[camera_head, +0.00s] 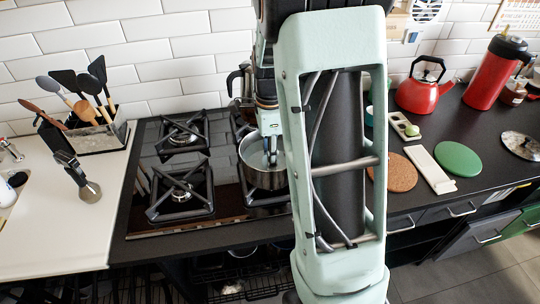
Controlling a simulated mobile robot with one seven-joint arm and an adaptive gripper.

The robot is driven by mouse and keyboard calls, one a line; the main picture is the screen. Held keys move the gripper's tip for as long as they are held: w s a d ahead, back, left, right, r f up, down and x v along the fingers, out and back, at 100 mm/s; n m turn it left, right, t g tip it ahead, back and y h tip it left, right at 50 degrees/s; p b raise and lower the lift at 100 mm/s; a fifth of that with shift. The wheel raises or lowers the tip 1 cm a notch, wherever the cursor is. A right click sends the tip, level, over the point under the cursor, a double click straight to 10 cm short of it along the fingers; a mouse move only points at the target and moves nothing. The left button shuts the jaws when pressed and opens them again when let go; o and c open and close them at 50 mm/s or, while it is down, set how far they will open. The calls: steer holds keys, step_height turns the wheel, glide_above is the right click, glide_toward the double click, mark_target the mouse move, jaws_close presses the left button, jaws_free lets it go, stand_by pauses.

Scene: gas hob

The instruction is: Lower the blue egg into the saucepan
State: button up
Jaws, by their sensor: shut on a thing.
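The steel saucepan (262,180) stands on the hob, partly hidden on its right by my own arm. My gripper (271,156) points down into the saucepan's mouth, with its tips at or below rim level. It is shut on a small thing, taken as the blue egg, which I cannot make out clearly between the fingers. I cannot tell whether the egg touches the pan's bottom.
A black gas hob (185,200) with several grates surrounds the pan. A dark kettle or pot (237,84) stands behind. Utensils in a holder (98,137) are at left. A red kettle (420,95), cork mat (397,172) and green disc (459,158) lie right.

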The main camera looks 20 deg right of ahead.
steer(key=o, duration=0.8)
steer(key=shift+o, duration=0.2)
